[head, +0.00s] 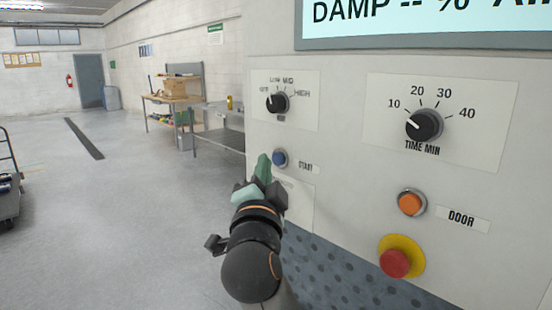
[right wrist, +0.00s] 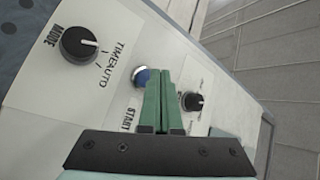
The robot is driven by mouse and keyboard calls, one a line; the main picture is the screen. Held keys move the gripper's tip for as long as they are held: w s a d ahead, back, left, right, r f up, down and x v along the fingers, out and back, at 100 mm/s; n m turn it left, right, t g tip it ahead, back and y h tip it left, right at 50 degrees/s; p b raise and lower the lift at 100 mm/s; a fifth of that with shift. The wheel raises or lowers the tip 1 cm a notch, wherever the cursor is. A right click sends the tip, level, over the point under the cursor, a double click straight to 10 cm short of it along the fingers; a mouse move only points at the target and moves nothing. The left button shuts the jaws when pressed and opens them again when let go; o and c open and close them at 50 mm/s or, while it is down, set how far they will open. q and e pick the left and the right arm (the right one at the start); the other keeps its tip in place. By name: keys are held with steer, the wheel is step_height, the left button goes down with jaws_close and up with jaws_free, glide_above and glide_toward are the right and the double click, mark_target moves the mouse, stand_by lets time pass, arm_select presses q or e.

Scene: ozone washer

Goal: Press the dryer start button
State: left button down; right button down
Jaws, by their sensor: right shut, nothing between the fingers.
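The dryer's start button is a round blue button (head: 280,158) in a metal ring, beside a START label on the light grey panel. In the right wrist view the blue button (right wrist: 141,76) shows just left of the fingertips, partly hidden by them. My right gripper (head: 263,168) is shut and empty, its green fingers pointing at the panel just left of the button. In the right wrist view the closed fingers (right wrist: 168,80) overlap the button's edge; I cannot tell whether they touch it. My left gripper is not in view.
A heat dial (head: 278,103) is above the button and a time dial (head: 424,125) is at the right. An orange door button (head: 411,202) and a red stop button (head: 396,262) are lower right. A mode dial (right wrist: 78,45) shows in the wrist view.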

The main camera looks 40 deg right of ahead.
steer(key=a, duration=0.5)
steer(key=shift+s, duration=0.2)
stand_by(0.9)
